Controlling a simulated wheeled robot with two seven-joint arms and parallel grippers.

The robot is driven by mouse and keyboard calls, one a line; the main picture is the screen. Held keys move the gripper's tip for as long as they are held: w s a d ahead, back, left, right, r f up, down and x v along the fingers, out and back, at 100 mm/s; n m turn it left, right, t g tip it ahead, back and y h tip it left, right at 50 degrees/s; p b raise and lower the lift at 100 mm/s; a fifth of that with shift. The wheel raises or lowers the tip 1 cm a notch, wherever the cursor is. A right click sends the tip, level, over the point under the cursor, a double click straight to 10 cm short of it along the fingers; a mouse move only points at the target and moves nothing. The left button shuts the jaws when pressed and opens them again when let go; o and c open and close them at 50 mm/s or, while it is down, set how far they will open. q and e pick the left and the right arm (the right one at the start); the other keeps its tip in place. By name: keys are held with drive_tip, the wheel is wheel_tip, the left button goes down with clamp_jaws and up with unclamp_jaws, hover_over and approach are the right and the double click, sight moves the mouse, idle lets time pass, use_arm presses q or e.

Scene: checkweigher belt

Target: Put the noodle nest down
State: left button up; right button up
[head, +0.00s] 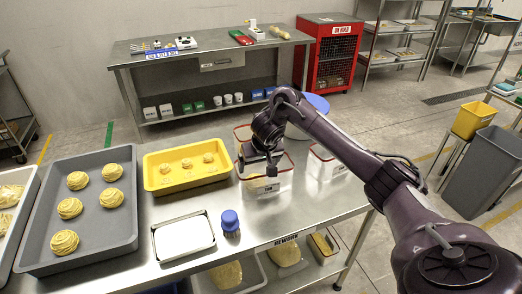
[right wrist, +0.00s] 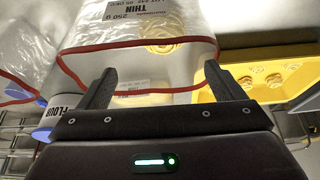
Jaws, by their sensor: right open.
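Three small nests (head: 187,163) sit in the yellow tray (head: 150,184), and several larger ones (head: 70,208) in the grey tray (head: 105,250). My left gripper is not in view.
A steel pan with a white surface (head: 183,238) and a blue-capped jar (head: 230,222) stand at the table front. A white tray (head: 12,215) lies at far left. Behind are a steel bench (head: 220,62) and a red cage (head: 333,55).

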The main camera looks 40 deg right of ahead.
use_arm(q)
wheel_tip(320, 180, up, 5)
drive_tip(key=p, duration=0.3)
use_arm(e)
drive_tip(key=v, duration=0.6)
drive_tip(key=shift+r, duration=0.25)
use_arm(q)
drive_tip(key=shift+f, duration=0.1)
use_arm(e)
drive_tip(key=shift+s, duration=0.1)
